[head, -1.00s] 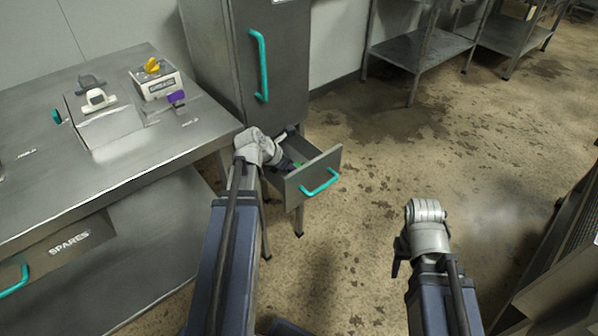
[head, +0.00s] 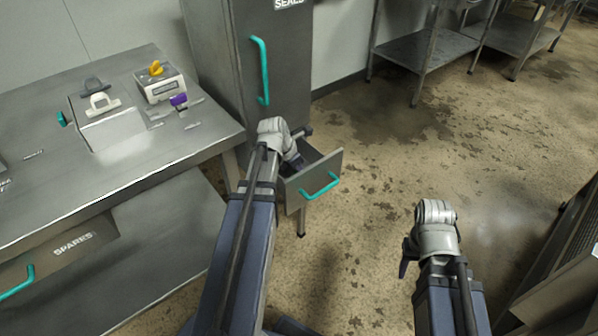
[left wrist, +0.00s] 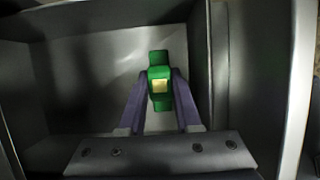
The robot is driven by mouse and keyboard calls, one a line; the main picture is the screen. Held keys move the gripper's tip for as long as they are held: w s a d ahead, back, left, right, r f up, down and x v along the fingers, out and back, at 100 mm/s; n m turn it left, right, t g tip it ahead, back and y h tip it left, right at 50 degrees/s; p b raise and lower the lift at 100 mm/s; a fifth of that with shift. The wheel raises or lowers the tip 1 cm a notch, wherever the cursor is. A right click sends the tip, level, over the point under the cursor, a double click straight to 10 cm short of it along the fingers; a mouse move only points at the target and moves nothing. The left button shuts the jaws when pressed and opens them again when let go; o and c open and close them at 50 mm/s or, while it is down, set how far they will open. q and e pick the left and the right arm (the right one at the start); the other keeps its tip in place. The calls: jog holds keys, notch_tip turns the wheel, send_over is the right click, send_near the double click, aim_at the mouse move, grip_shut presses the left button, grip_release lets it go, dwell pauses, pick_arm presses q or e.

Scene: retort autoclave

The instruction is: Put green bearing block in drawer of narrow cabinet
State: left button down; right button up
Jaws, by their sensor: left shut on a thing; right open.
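The narrow cabinet (head: 262,70) stands at the back with its lower drawer (head: 318,181) pulled open. In the left wrist view the green bearing block (left wrist: 160,82) is between the fingers of my left gripper (left wrist: 159,88), which is shut on it. The grey drawer interior (left wrist: 105,60) is around and beneath the block; I cannot tell whether the block touches the floor. In the head view my left arm reaches into the drawer and hides the block. My right gripper (head: 406,262) is away to the right over open floor; its fingers are mostly hidden behind the wrist.
A steel table (head: 120,165) with a white device (head: 160,86), a grey fixture (head: 105,118) and a drawer marked SPARES (head: 70,250) stands left. A metal shelf (head: 425,50) stands at the back. The floor right of the open drawer is clear.

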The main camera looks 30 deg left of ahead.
pick_arm(q)
jog(key=shift+f, duration=0.1)
jog(key=c, duration=1.1)
grip_release()
jog(key=shift+f, duration=0.1)
jog(key=o, duration=0.5)
jog(key=p+v, duration=1.1)
jog(key=v, duration=0.1)
jog(key=shift+r, duration=0.2)
jog(key=shift+a, duration=0.1)
